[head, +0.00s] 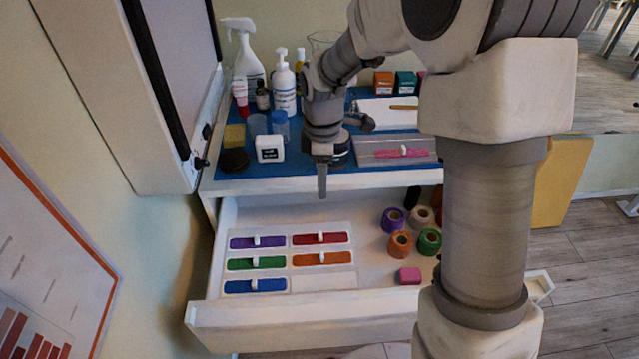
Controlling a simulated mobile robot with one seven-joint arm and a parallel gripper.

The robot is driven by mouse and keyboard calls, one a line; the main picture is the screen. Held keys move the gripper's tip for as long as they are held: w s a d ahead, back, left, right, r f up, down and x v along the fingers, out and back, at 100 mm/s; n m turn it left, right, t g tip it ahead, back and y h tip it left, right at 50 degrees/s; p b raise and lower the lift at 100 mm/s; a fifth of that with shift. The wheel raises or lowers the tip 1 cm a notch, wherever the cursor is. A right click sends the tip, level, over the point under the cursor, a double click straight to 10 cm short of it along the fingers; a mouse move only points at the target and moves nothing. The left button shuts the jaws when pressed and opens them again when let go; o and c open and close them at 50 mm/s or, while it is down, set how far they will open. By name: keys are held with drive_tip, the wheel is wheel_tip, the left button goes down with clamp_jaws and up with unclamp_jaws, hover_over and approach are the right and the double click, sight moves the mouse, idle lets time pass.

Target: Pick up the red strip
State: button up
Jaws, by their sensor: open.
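The red strip (335,239) lies in the top right compartment of a white organiser (324,283) inside the open drawer. It has a small white raised piece at its middle. My gripper (322,183) hangs over the back of the drawer, behind and above the red strip and apart from it. It is open, with nothing seen in it. One finger shows pointing down; the other cannot be made out from this side.
Purple (240,243), green (240,264), blue (240,286) and orange (338,258) strips share the organiser. Tape rolls (400,243) and a pink block (410,276) sit at the drawer's right. Bottles and a pink strip (388,154) stand or lie on the top above.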

wheel_tip(320, 180, down, 4)
drive_tip(key=w+n, duration=0.1)
drive_tip(key=b, duration=0.4)
hover_over(320, 234)
wheel_tip(320, 234, down, 11)
drive_tip(key=shift+w+f, duration=0.1)
drive_tip(key=shift+f+b, duration=0.95)
drive_tip(key=shift+f, duration=2)
drive_tip(key=shift+s, duration=0.2)
clamp_jaws()
